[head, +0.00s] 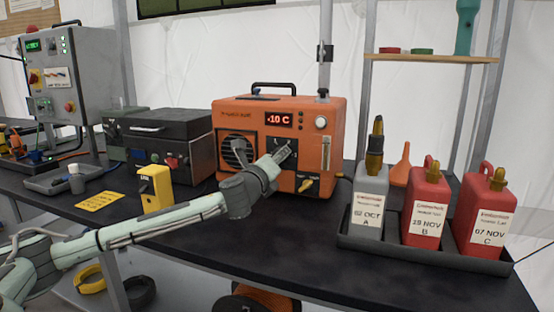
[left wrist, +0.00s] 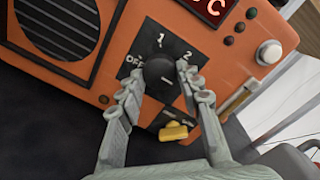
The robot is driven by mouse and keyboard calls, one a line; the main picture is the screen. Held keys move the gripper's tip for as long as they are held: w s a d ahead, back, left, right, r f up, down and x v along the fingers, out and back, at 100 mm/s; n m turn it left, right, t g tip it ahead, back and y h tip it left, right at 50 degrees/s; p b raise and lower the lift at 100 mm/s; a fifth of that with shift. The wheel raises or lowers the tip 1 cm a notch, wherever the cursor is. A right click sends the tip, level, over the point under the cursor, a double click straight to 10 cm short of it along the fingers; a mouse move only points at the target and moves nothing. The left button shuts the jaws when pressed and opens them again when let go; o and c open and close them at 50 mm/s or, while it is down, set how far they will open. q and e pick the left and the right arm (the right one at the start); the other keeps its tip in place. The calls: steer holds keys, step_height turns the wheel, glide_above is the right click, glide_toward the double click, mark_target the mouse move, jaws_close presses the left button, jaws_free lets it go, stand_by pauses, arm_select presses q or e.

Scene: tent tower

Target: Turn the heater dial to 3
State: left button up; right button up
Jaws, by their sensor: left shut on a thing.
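The orange heater (head: 331,135) stands on the dark table, and its red display (head: 279,120) reads -10 C. In the left wrist view its round black dial (left wrist: 159,72) sits on a dark panel marked OFF, 1 and 2. A 3 is not visible; a finger covers the dial's right side. I cannot tell which mark the dial points to. My left gripper (head: 281,154) reaches the heater front and hides most of the dial in the head view. In the left wrist view its fingers (left wrist: 155,83) are shut on the dial, one on each side. My right gripper is not in view.
A yellow lever (head: 306,185) sits below the dial, and a pale round button (head: 321,122) is at upper right. A tray (head: 428,254) with grey and red canisters stands right. A yellow box (head: 155,188) and dark case (head: 170,143) stand left. The front table is clear.

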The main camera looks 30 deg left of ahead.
arm_select(q)
steer(key=o, duration=1.2)
steer(key=shift+c, duration=0.2)
steer(key=shift+s, duration=0.1)
steer(key=v, duration=1.2)
